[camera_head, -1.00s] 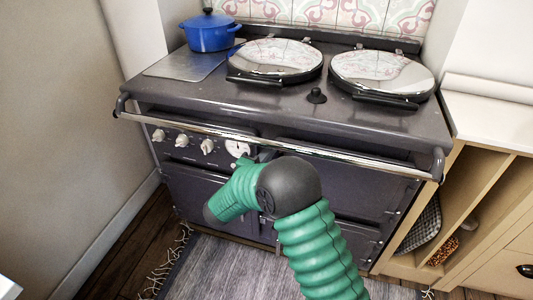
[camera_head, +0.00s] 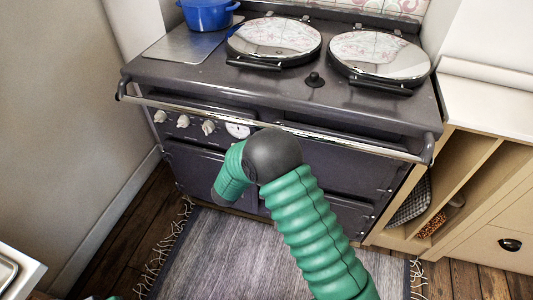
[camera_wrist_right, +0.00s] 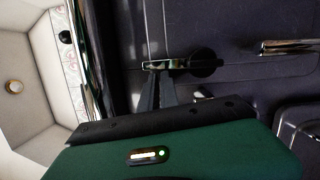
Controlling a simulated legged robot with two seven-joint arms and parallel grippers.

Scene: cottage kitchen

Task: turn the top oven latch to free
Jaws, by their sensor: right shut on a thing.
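The grey oven front (camera_head: 330,165) is below the hob, under a chrome rail. In the right wrist view, which is turned so the rail lies at the left, a short chrome latch handle (camera_wrist_right: 165,65) with a dark round knob (camera_wrist_right: 205,62) sits on the dark door. My right gripper (camera_wrist_right: 158,90) reaches up from the bottom of that view, and its narrow dark fingers are shut on the latch handle. In the head view my green right arm covers the gripper and the latch. My left gripper is not in view.
The chrome rail (camera_head: 270,125) runs across the front just above my arm. White control knobs (camera_head: 183,121) are to the left. A blue pot (camera_head: 207,15) and two round lids stand on the hob. Another chrome handle (camera_wrist_right: 288,45) shows in the wrist view. A rug (camera_head: 220,255) lies in front.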

